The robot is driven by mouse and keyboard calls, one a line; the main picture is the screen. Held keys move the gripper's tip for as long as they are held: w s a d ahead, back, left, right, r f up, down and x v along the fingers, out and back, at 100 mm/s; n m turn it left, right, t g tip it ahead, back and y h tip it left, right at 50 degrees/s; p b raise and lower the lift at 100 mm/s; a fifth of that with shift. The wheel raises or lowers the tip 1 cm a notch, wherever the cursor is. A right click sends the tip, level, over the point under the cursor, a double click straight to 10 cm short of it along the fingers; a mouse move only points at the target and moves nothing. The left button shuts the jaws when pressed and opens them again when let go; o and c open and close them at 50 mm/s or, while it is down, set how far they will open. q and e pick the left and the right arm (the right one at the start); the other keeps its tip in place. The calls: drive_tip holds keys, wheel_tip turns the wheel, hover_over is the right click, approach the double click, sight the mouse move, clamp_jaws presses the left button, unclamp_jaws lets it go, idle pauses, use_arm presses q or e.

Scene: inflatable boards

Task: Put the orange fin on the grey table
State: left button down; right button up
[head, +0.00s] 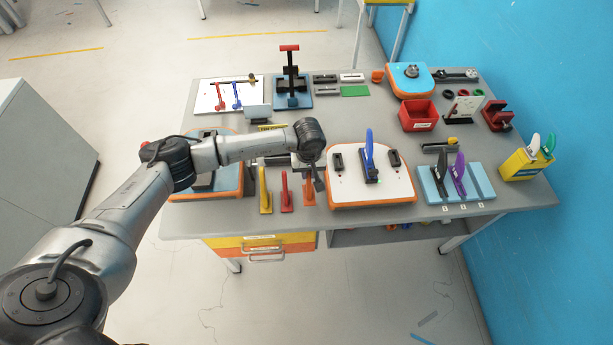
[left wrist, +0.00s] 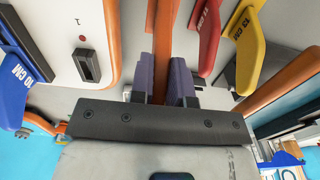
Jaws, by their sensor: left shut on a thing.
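The orange fin (head: 308,191) is upright at the front of the grey table (head: 215,221), right of the red fin (head: 285,192) and yellow fin (head: 265,190). My left gripper (head: 316,178) is shut on the orange fin from above. In the left wrist view the orange fin (left wrist: 163,35) runs between the purple-grey finger pads of my left gripper (left wrist: 163,80). I cannot tell whether its foot touches the table. My right gripper is not in view.
The white board with an orange edge (head: 348,190) and a blue fin (head: 369,150) stands close right of my left gripper. Further right are a light-blue rack (head: 477,182) with black and purple fins and a yellow box (head: 525,164).

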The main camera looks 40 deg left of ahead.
use_arm(q)
drive_tip(key=shift+a+f, duration=0.25)
drive_tip(key=shift+a, duration=0.15)
drive_tip(key=shift+f, duration=0.3)
wheel_tip(320, 180, down, 3)
drive_tip(key=shift+f+p, duration=0.2)
drive_tip(key=shift+p, duration=0.1)
drive_tip(key=shift+f, duration=0.1)
drive_tip(key=shift+f, duration=0.1)
drive_tip(key=c, duration=1.1)
unclamp_jaws()
